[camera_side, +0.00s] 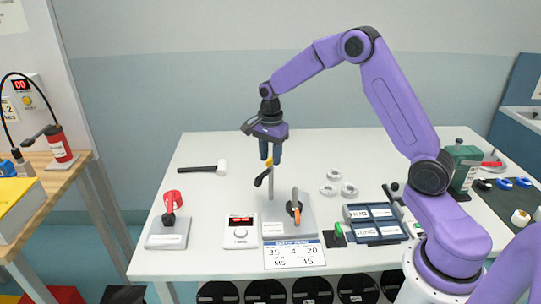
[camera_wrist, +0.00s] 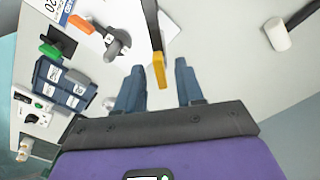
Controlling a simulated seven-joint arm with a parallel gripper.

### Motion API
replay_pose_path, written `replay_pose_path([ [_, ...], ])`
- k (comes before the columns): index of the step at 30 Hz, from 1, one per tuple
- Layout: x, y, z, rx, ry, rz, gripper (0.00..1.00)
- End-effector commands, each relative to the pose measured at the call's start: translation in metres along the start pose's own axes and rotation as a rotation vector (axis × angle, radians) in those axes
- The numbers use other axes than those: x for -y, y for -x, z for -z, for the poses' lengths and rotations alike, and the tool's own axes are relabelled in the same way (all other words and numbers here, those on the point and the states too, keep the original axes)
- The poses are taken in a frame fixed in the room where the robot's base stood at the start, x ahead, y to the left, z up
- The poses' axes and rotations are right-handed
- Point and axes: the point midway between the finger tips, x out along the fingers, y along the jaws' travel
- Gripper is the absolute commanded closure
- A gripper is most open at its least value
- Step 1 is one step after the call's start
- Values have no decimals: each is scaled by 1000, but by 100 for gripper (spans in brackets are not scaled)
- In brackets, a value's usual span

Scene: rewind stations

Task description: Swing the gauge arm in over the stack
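The gauge arm appears to be the dark bar with a yellow tip (camera_wrist: 159,72) in the wrist view. In the side view its yellow end (camera_side: 269,162) shows just below my gripper (camera_side: 270,157), at the top of a grey post (camera_side: 271,185). My gripper (camera_wrist: 160,78) is open, pointing down, with the yellow tip between its two blue fingers and a gap on each side. A grey base plate (camera_side: 300,228) carries the post and an upright dark and orange piece (camera_side: 295,207), also seen in the wrist view (camera_wrist: 118,42). I cannot make out a stack clearly.
A white-headed mallet (camera_side: 205,168) lies at the back left. A second plate with a red-topped piece (camera_side: 168,233), a red-display box (camera_side: 239,232) and a labelled dark tray (camera_side: 375,223) stand near the front. Several white rings (camera_side: 334,182) lie right of the post.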

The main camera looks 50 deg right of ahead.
Motion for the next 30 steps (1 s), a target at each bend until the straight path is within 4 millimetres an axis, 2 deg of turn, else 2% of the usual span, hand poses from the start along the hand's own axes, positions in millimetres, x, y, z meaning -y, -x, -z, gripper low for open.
replay_pose_path([
  [9, 0, -3, 0, 0, 1, 0, 63],
  [10, 0, -3, 0, 0, 1, 0, 66],
  [13, 0, -3, 0, 0, 1, 0, 99],
  [14, 0, -3, 0, 0, 1, -1, 100],
  [30, 0, -3, 0, 0, 0, -1, 100],
])
